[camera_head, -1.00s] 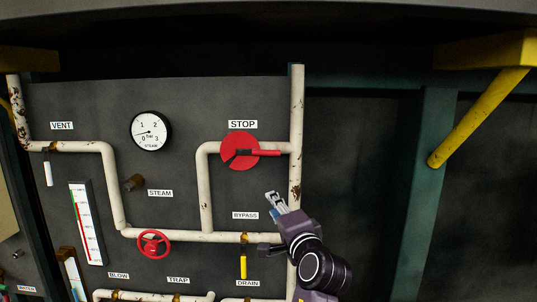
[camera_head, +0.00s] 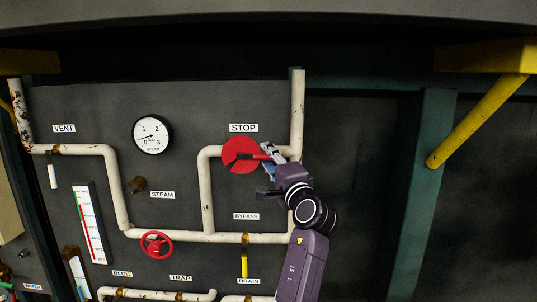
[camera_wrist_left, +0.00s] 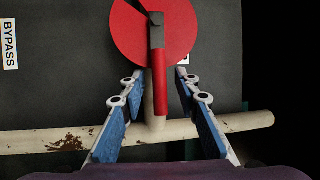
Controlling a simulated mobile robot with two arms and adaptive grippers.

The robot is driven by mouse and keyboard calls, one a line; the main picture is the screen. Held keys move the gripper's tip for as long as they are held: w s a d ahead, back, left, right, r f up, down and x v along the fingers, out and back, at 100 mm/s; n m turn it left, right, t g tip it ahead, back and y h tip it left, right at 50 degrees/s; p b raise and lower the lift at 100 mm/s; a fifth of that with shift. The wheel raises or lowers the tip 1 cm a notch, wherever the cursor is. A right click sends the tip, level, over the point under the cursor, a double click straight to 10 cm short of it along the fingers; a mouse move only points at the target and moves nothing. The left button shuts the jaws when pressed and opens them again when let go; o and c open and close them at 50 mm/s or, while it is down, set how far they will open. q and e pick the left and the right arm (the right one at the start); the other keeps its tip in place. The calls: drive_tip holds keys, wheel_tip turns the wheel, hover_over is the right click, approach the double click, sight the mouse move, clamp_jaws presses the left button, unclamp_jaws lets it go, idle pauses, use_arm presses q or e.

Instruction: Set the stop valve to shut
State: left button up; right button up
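The stop valve is a red disc (camera_head: 239,168) with a dark notch, on a white pipe under the STOP label (camera_head: 243,128). Its red lever (camera_head: 253,157) lies horizontal, pointing right along the pipe. My left gripper (camera_head: 268,155) is at the lever's right end. In the left wrist view the left gripper (camera_wrist_left: 158,82) is open, with its blue-padded fingers on either side of the red lever (camera_wrist_left: 158,85). Gaps show between fingers and lever. The disc (camera_wrist_left: 125,35) is just beyond the fingertips. My right gripper is not in view.
A white pipe (camera_head: 297,100) rises right of the valve. A red handwheel (camera_head: 157,245) and the yellow drain lever (camera_head: 244,262) are lower down. A pressure gauge (camera_head: 151,135) is to the left. A yellow brace (camera_head: 478,120) crosses at the right.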

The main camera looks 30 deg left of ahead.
use_arm(q)
clamp_jaws()
drive_tip(key=shift+f, duration=0.1)
idle(0.4)
